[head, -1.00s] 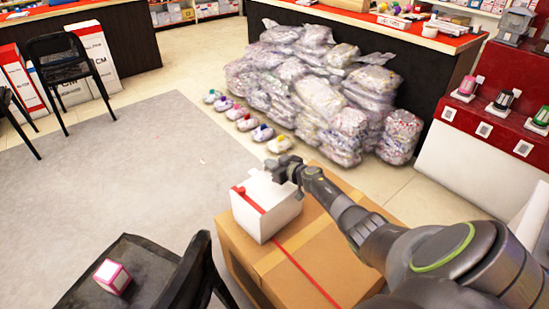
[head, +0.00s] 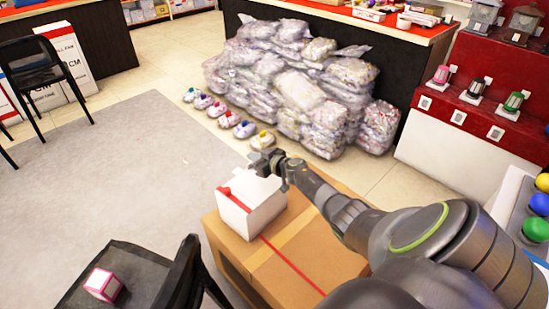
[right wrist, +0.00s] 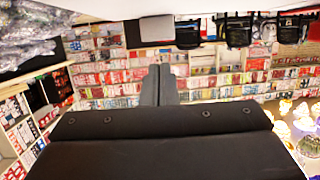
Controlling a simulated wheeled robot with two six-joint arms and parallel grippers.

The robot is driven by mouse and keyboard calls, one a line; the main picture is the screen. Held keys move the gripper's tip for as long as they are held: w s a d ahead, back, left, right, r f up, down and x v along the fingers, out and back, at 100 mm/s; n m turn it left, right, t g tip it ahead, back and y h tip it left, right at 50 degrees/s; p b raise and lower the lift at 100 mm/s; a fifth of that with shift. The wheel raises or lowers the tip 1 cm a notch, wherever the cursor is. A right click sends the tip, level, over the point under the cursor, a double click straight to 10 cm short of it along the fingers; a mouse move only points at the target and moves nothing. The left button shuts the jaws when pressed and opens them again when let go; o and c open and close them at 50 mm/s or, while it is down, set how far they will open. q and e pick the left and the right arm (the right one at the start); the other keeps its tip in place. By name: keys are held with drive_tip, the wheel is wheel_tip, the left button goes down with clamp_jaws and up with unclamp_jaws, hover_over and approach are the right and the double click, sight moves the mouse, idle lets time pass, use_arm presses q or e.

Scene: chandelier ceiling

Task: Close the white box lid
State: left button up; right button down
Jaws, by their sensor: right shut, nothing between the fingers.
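The white box (head: 252,220) stands upright on a brown cardboard carton (head: 285,255), in the lower middle of the head view. A red ribbon and a red tab mark its left side. Its white lid (head: 256,184) rises at the back of the box, raised and not flat on top. My right gripper (head: 258,164) is just above and behind the upper edge of the lid; I cannot tell whether it touches. In the right wrist view its fingers (right wrist: 158,85) are together and hold nothing. My left gripper is out of view.
A black chair (head: 175,275) with a pink and white cube (head: 104,284) on its seat stands at the left. Bagged goods (head: 305,85) are piled behind the box, with small shoes (head: 225,119) on the floor before them. Grey carpet (head: 100,175) lies open at the left.

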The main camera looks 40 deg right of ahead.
drive_tip(key=shift+r+p, duration=1.05)
drive_tip(key=shift+p, duration=0.05)
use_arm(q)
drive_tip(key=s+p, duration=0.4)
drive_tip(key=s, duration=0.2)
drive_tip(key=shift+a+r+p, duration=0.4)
use_arm(e)
drive_tip(key=v, duration=1)
drive_tip(key=shift+f, duration=0.3)
